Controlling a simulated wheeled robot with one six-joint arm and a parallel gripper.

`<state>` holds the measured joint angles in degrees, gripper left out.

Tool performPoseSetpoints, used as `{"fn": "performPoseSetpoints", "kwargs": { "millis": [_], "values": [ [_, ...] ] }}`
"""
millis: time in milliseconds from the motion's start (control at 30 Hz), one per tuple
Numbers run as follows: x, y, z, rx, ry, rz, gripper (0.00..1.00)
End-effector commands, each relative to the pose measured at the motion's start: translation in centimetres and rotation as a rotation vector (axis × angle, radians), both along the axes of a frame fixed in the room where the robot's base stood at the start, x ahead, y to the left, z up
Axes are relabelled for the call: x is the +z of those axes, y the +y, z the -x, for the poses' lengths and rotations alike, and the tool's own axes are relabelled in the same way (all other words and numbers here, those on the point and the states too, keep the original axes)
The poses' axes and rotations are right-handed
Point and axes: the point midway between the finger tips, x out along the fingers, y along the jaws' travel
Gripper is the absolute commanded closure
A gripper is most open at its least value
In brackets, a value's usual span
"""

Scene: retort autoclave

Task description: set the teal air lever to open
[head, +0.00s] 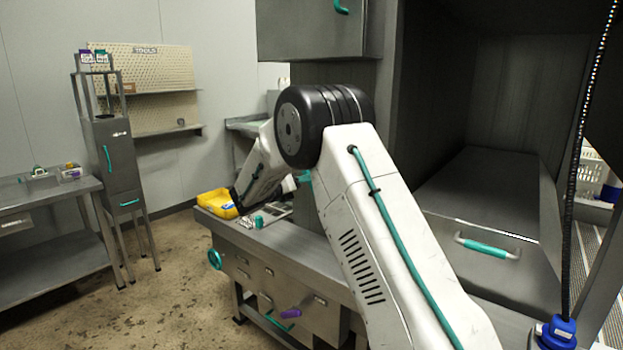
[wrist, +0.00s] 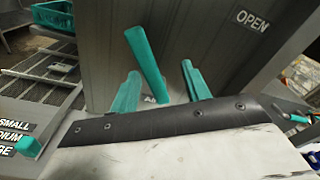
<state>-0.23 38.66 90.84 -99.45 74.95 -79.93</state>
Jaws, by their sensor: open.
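The teal air lever (wrist: 147,62) shows in the wrist view as a long bar rising from a grey panel. Its upper end leans left, away from the OPEN label (wrist: 252,20) at the upper right. A partly covered label starting with A sits at its foot. My gripper (wrist: 160,85) is open, with one teal finger left of the lever and one right of it. The lever appears between the fingers; I cannot tell whether either touches it. In the head view my arm hides most of the gripper and the lever cannot be made out clearly.
A steel bench (head: 285,250) carries a yellow bin (head: 214,204) and small items. A large chamber with a teal-handled drawer (head: 487,247) stands at right. The wrist view shows a wire rack (wrist: 40,80), a teal crate (wrist: 55,14) and a teal knob (wrist: 29,146). Floor is clear at left.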

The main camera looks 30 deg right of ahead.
Motion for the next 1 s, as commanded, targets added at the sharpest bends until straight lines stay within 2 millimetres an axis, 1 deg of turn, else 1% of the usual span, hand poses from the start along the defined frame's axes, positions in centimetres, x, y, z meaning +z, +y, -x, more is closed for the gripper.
{"fn": "performPoseSetpoints", "kwargs": {
  "millis": [33,167,267,500,700,800,1000],
  "values": [
    [-0.7,0.1,-0.9,0.016,0.026,0.026,0.53],
    [-1.3,-0.1,-2.0,0.038,0.061,0.065,0.53],
    [-1.3,-1.1,-2.4,0.039,0.066,0.07,0.53],
    [-1.3,-4.8,-3.7,0.038,0.064,0.068,0.53],
    [-1.3,-6.7,-4.4,0.04,0.064,0.067,0.53],
    [-1.3,-7.1,-4.5,0.04,0.065,0.068,0.53],
    [-1.3,-7.1,-4.5,0.04,0.064,0.067,0.53]
  ]
}}
